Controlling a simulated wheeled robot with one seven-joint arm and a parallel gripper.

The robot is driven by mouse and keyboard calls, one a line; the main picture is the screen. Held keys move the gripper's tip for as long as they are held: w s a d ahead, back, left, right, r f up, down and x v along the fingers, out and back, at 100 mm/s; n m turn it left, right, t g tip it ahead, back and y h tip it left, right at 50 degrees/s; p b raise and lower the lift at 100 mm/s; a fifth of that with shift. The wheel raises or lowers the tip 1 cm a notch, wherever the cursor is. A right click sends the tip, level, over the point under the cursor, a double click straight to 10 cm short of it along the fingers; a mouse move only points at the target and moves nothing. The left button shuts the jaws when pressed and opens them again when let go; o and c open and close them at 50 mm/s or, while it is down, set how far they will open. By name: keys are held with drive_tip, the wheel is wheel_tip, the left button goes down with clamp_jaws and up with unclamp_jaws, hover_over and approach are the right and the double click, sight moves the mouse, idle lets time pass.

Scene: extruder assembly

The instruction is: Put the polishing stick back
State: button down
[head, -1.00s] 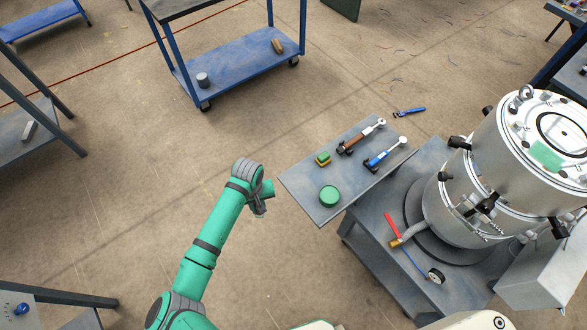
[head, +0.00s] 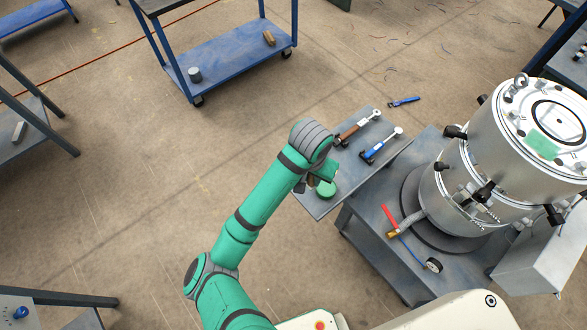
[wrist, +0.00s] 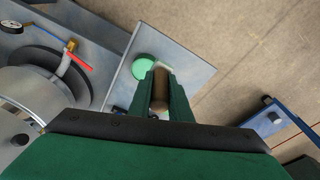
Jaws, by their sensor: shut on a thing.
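The polishing stick appears to be the brown, rod-like piece (wrist: 160,92) between my fingers in the wrist view, with a paler far end. My gripper (wrist: 163,80) is shut on it. In the head view my gripper (head: 322,176) is over the left part of the grey side shelf (head: 318,206), close to a green round tin (head: 326,189). The tin also shows just past my fingertips in the wrist view (wrist: 145,66). The stick is mostly hidden by my wrist in the head view. I cannot tell its height above the shelf.
A brown-handled tool (head: 350,134) and a blue-handled tool (head: 380,146) lie on the shelf's far side. The large metal vessel (head: 490,170) stands to the right, with a red-handled valve (head: 389,217) beside it. A blue cart (head: 225,72) stands behind. The shelf's front is bare.

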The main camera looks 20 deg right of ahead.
drive_tip(key=w+f, duration=0.3)
drive_tip(key=w+a+f, duration=0.1)
drive_tip(key=w+f, duration=0.1)
drive_tip(key=w, duration=0.2)
drive_tip(key=w+f, duration=0.3)
drive_tip(key=w, duration=0.1)
drive_tip(key=shift+w+a+f, duration=0.1)
drive_tip(key=shift+a+f, duration=0.2)
drive_tip(key=shift+f, duration=1.65)
drive_tip(key=shift+f, duration=0.2)
drive_tip(key=c, duration=1.6)
unclamp_jaws()
drive_tip(key=shift+c, duration=0.2)
drive_tip(key=shift+r, duration=0.1)
